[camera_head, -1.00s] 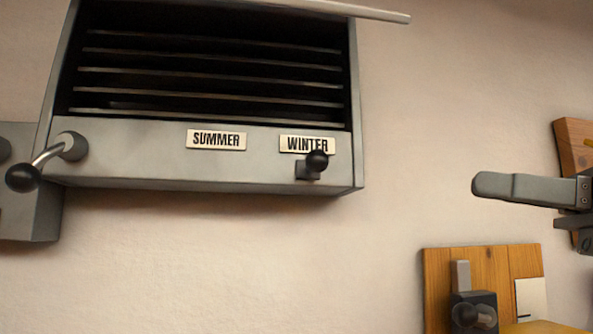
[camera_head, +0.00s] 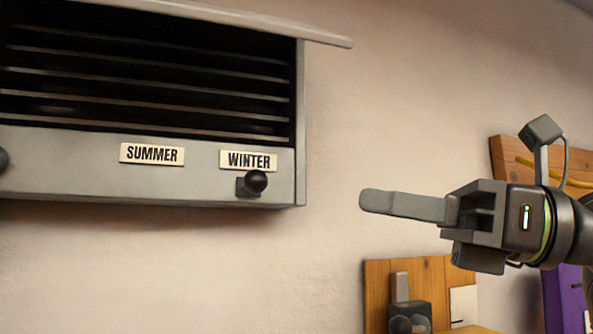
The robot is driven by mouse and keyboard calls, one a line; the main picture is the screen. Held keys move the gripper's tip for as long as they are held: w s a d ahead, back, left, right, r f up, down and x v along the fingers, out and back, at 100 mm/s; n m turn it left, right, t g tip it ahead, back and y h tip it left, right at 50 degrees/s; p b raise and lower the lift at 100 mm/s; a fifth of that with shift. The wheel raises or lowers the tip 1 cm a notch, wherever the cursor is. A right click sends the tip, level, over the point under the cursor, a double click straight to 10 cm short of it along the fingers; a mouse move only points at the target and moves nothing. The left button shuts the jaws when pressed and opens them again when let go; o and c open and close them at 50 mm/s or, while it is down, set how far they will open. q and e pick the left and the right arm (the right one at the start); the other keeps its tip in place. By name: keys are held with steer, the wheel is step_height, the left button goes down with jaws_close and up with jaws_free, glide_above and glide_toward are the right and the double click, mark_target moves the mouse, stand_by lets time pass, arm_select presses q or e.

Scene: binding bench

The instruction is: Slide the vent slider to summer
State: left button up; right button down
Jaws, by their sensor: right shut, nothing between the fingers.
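The vent slider (camera_head: 255,182) is a black ball knob on a small dark block, on the front strip of the grey vent box (camera_head: 70,170). It sits below the WINTER label (camera_head: 248,160). The SUMMER label (camera_head: 152,154) is to its left on the same strip. My right gripper (camera_head: 366,200) comes in from the right with its fingers pointing left. My left gripper is not in view.
A wooden board (camera_head: 378,290) with a dark fitting (camera_head: 408,315) is on the wall below my right gripper. Another wooden board (camera_head: 508,165) is behind my arm at right. A lid edge (camera_head: 250,18) juts out atop the vent. Bare wall lies between knob and gripper.

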mark_target(267, 184)
steer(key=p+x, duration=0.3)
steer(key=x, duration=0.4)
steer(key=shift+a+r+p, duration=0.1)
steer(key=shift+r+p, duration=0.15)
steer(key=shift+p, duration=0.15)
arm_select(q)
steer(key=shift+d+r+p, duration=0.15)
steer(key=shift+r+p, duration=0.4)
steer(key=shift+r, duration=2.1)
arm_select(e)
steer(key=shift+x, duration=1)
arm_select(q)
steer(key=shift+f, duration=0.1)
arm_select(e)
steer(key=shift+f, duration=0.25)
